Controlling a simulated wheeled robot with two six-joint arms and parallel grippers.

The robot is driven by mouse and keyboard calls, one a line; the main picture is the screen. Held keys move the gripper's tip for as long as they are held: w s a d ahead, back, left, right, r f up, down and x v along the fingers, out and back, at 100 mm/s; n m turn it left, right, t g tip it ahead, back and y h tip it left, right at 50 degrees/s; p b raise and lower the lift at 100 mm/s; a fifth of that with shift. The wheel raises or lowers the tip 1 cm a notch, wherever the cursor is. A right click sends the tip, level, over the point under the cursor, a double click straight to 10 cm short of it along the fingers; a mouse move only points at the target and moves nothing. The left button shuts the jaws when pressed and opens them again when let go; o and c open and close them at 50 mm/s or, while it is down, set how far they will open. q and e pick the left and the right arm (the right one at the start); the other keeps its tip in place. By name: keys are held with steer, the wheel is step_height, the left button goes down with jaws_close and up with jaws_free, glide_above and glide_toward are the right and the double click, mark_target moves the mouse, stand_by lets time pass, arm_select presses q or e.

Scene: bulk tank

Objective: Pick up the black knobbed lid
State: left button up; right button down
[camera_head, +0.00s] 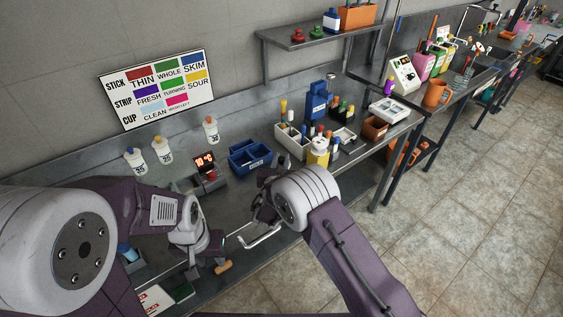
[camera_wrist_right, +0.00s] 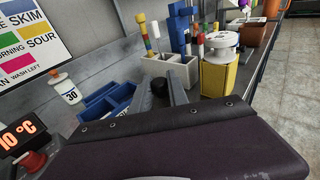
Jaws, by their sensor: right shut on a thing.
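My right gripper (camera_head: 264,182) is over the bench just in front of the blue open bin (camera_head: 250,157). In the right wrist view its fingers (camera_wrist_right: 163,95) are closed on a small black rounded thing, which looks like the black knobbed lid (camera_wrist_right: 159,86). Most of the lid is hidden by the fingers and the wrist. In the head view I cannot make it out clearly against the dark gripper. My left gripper (camera_head: 196,268) is low over the bench's front left, mostly hidden by its own arm, and its opening does not show.
A red-digit temperature display (camera_head: 205,162) stands left of the blue bin. White bottles (camera_head: 162,150) line the back. A white divided caddy (camera_head: 292,141) and a yellow container (camera_head: 318,152) stand to the right. A bent metal rod (camera_head: 262,238) is at the front edge.

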steer(key=r, duration=0.2)
steer(key=d+r, duration=0.1)
steer(key=r, duration=0.1)
steer(key=shift+r+b, duration=0.25)
steer(key=shift+b, duration=0.1)
steer(key=s+d+r+b, duration=0.1)
steer(key=s+d+r, duration=0.1)
steer(key=d+r, duration=0.4)
steer(key=d, duration=0.4)
steer(key=shift+d+r+b, duration=0.2)
steer(key=shift+d+b, duration=0.05)
steer(key=shift+b, duration=0.05)
steer(key=shift+r, duration=0.1)
